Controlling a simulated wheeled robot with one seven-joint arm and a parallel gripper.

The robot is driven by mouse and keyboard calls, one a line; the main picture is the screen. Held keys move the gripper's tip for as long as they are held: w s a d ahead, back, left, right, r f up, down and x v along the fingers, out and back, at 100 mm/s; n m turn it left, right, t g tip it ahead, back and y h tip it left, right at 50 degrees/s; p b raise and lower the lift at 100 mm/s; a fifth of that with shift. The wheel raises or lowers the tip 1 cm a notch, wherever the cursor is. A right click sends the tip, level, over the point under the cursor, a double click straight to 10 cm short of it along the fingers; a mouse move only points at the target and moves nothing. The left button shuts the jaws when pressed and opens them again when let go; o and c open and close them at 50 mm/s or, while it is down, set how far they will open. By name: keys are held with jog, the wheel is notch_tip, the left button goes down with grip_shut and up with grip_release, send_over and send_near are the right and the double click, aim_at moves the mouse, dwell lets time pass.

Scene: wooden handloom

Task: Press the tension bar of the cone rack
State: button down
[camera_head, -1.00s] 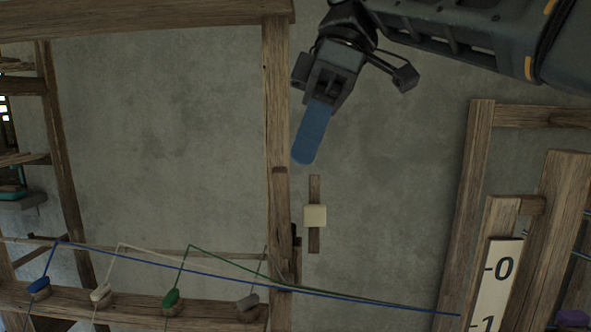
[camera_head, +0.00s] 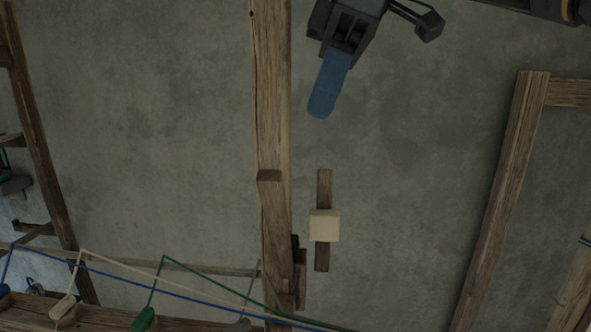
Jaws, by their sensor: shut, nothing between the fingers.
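The cone rack (camera_head: 185,325) shows at the lower left as a wooden rail with coloured pegs and threads. Right of centre, a short dark upright wooden strip (camera_head: 323,190) carries a cream block (camera_head: 324,226). I cannot tell for sure which of these is the tension bar. My gripper (camera_head: 323,103) is shut and empty, its blue fingers together and pointing down. In the picture it is above the strip and cream block, apart from them.
Blue, cream and green threads (camera_head: 156,281) run across the lower left towards the post's foot. A slanted wooden frame (camera_head: 499,200) stands at the right. Bare grey wall (camera_head: 410,180) lies between the post and that frame.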

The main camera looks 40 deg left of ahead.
jog(key=d+b+x, duration=0.1)
jog(key=x, duration=0.9)
jog(key=shift+a, duration=0.45)
jog(key=shift+s+f, duration=0.1)
